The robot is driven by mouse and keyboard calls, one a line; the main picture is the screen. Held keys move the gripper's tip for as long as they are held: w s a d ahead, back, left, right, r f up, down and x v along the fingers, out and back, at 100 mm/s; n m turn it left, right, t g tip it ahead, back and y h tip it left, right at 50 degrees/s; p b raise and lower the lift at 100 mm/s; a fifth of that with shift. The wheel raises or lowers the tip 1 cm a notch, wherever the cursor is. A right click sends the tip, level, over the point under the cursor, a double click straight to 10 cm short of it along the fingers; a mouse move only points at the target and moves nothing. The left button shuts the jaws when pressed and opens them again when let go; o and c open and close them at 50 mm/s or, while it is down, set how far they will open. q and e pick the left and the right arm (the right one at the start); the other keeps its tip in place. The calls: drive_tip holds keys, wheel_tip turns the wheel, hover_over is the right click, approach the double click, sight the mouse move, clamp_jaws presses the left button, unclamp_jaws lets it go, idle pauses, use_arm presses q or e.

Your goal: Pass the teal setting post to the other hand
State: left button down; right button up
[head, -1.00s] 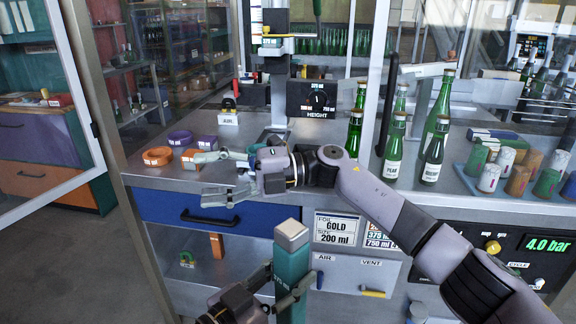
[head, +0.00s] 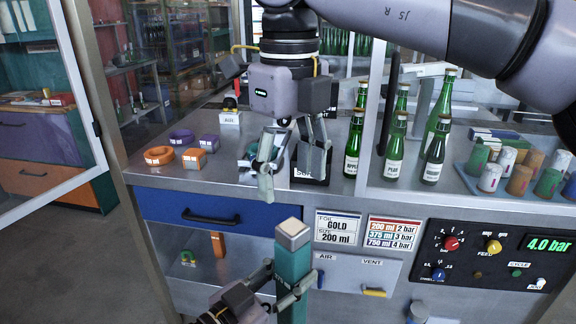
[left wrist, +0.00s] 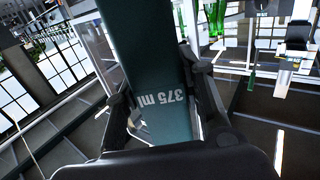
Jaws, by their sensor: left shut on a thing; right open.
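The teal setting post (head: 293,264) stands upright with a pale square top, in front of the bench in the head view. My left gripper (head: 287,290) is shut on it low down. The left wrist view shows the post (left wrist: 146,60) between the fingers, with "375 ml" printed on it. My right gripper (head: 289,160) is open and empty, pointing down above the post's top and apart from it in the head view. The post's lower end is out of the head view.
Orange (head: 159,156) and purple (head: 181,136) rings and an orange block (head: 194,159) lie on the bench's left. Several green bottles (head: 437,140) stand right of centre. Coloured capsules (head: 519,179) stand in a tray at the right. A blue drawer (head: 207,215) is below.

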sight(289, 226)
wheel_tip(289, 226, down, 12)
drive_tip(key=shift+r, duration=0.25)
idle(0.3)
drive_tip(key=shift+s+a, duration=0.1)
drive_tip(key=shift+a, duration=0.05)
clamp_jaws()
use_arm(q)
drive_tip(key=c, duration=1)
unclamp_jaws()
